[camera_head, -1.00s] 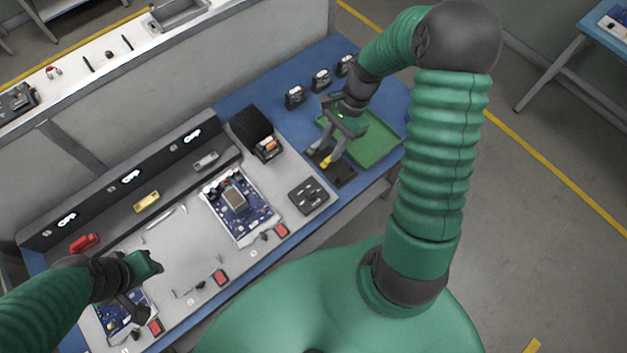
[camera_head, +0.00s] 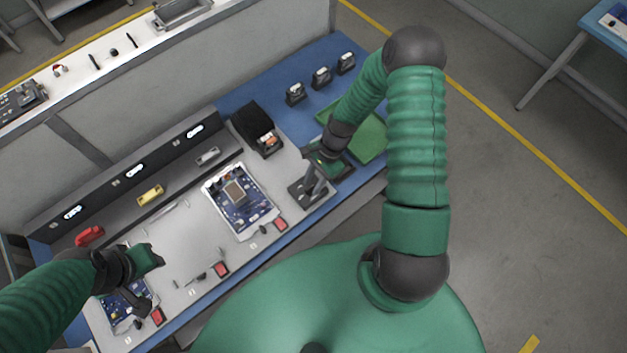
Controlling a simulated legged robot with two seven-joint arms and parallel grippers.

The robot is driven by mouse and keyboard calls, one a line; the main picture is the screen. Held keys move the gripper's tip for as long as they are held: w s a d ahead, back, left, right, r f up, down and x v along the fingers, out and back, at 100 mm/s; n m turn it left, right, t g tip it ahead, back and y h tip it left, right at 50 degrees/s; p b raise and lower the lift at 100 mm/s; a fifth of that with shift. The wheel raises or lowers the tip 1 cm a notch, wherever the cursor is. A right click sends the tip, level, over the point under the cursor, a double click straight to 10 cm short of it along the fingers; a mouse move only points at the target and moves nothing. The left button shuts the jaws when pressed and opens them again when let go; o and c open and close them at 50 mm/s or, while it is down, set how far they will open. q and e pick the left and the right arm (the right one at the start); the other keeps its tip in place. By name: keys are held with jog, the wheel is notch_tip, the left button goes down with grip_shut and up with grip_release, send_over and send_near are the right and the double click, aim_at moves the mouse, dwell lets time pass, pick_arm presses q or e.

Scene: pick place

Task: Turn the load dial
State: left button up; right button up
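A dark square panel (camera_head: 297,187) with small parts on it lies at the right end of the grey work mat. A black box (camera_head: 252,125) with an orange-lit face stands behind it. I cannot tell the load dial apart on either one. My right gripper (camera_head: 309,192) points down over the panel and hides part of it; whether it touches is unclear. Its finger gap is too small to judge. My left gripper (camera_head: 142,290) is over the left end of the mat, beside a blue circuit board (camera_head: 118,312). Its fingers are too dark to judge.
A large blue board (camera_head: 255,212) lies mid-mat, with red blocks (camera_head: 281,224) along the front edge. A green tray (camera_head: 372,143) is partly behind my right arm. Several black devices (camera_head: 321,77) stand at the back. A dark rail (camera_head: 120,180) bounds the mat's rear.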

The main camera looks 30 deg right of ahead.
jog(key=shift+w+a, duration=0.1)
jog(key=shift+a, duration=0.05)
jog(key=shift+c, duration=1.2)
jog(key=shift+a, duration=0.1)
grip_shut()
pick_arm(q)
jog(key=shift+a, duration=0.25)
pick_arm(e)
jog(key=shift+r, duration=0.1)
pick_arm(q)
jog(key=shift+w, duration=0.1)
